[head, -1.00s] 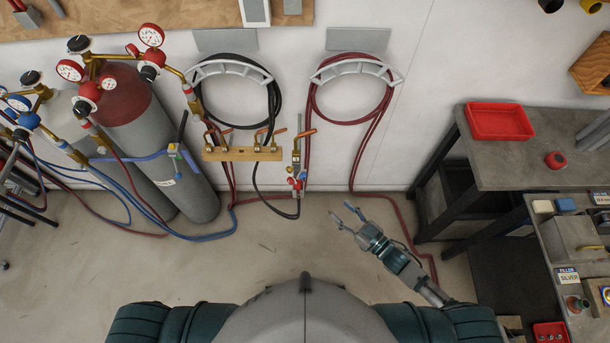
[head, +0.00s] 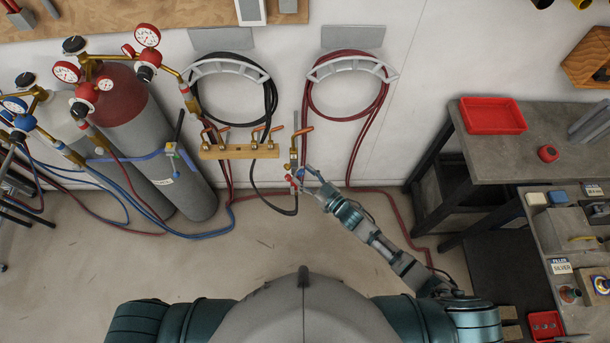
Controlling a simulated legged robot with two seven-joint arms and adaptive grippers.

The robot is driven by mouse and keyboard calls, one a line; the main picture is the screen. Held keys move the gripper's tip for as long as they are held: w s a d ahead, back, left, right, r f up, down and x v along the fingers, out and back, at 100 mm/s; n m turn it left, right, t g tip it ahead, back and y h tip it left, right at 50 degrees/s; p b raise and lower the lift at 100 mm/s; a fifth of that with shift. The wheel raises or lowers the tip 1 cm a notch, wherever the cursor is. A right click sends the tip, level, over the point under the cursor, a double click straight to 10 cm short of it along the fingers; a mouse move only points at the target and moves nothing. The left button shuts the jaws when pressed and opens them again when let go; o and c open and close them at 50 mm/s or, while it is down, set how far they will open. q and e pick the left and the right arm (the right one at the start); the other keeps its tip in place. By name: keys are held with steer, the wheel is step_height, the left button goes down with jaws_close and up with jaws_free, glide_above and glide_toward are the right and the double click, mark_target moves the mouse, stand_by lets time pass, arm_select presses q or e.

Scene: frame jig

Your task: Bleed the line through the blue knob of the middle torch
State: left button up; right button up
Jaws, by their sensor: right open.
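A torch (head: 294,158) with brass fittings hangs upright on the wall, just right of the wooden rack. A red knob (head: 289,179) shows at its lower end. A small blue spot (head: 299,173), which looks like the blue knob, is beside it, partly covered by my gripper's fingers. My right gripper (head: 304,178) is open, with its fingertips at the knobs from the lower right. I cannot tell whether they touch the blue knob. My left gripper is out of view.
Dark and red hoses hang from wall hooks above. Gas cylinders (head: 185,185) stand at left. A workbench (head: 545,150) with a red tray (head: 492,116) is at right. The floor in front is clear.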

steer(key=shift+d, duration=0.1)
steer(key=c, duration=0.8)
steer(key=shift+d, duration=0.15)
jaws_close()
